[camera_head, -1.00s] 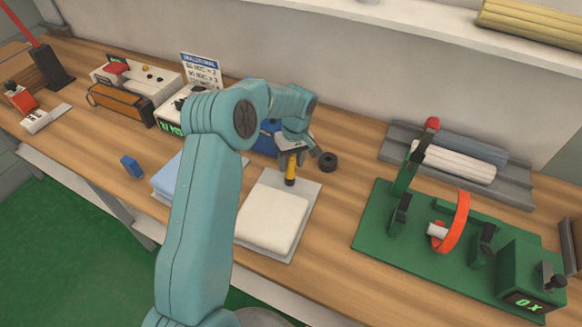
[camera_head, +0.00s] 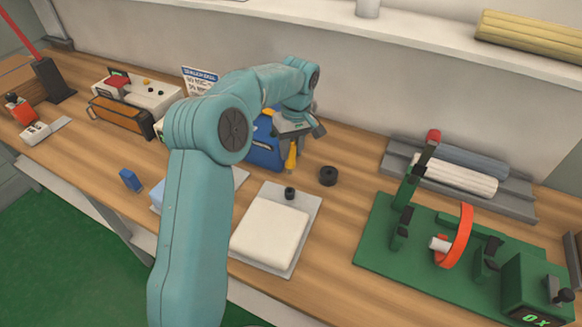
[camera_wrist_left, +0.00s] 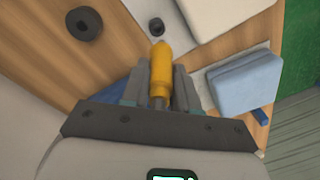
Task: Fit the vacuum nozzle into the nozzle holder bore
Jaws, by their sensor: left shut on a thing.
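My left gripper (camera_head: 292,140) is shut on a yellow-orange nozzle (camera_head: 291,158), which points downward in the head view. In the left wrist view the nozzle (camera_wrist_left: 159,67) sits between the fingers (camera_wrist_left: 159,85). A small black cylinder (camera_head: 290,193) with an opening stands on the grey plate by the white pad; it also shows in the left wrist view (camera_wrist_left: 156,27), just beyond the nozzle tip. The nozzle is apart from it. A larger black ring (camera_head: 328,176) lies on the wood to the right. I cannot tell which black piece is the holder. My right gripper is out of view.
The white pad (camera_head: 270,235) lies on the grey plate in front. A blue box (camera_head: 264,155) stands behind the gripper. A green fixture (camera_head: 400,262) with a red-orange ring (camera_head: 463,236) fills the right side. A light blue folded cloth (camera_wrist_left: 245,82) lies near the plate.

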